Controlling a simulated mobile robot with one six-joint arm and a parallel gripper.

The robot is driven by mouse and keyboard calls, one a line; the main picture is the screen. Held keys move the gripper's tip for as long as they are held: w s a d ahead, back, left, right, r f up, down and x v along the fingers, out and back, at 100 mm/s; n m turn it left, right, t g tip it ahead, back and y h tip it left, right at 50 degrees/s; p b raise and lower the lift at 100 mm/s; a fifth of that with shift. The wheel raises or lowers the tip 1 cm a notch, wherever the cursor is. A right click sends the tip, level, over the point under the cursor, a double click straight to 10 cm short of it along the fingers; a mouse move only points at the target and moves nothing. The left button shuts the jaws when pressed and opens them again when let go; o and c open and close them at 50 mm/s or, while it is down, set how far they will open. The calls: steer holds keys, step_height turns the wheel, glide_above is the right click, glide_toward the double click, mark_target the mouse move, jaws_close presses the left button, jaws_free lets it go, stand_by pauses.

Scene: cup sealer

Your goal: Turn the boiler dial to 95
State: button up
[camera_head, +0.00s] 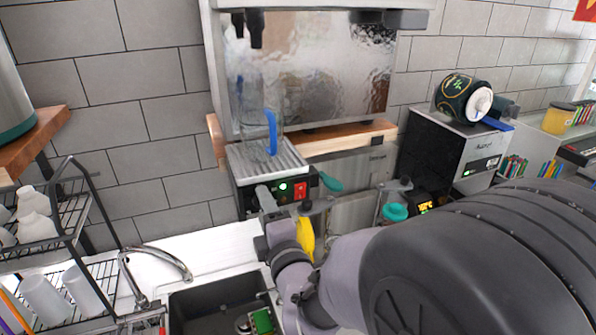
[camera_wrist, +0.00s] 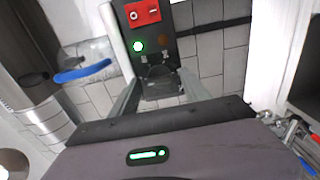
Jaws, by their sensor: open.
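A dark control panel (camera_head: 283,190) sits under a ribbed metal tray in the head view, with a green light and a red switch. In the wrist view, the panel (camera_wrist: 150,40) shows the red switch (camera_wrist: 142,12), the green light (camera_wrist: 138,46) and a dark round knob (camera_wrist: 160,70), which looks like the dial. My gripper (camera_wrist: 160,84) is open, its two fingers on either side of the knob. I cannot tell whether they touch it. In the head view, my gripper (camera_head: 266,200) is in front of the panel and hides the dial. No dial number is readable.
A clear jug with a blue handle (camera_head: 271,132) stands on the ribbed tray (camera_head: 290,160) just above the panel. A large steel tank (camera_head: 310,75) is behind it. A sink (camera_head: 215,300) and tap (camera_head: 155,255) lie below left.

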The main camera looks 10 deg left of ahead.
steer(key=shift+a, duration=0.1)
jaws_close()
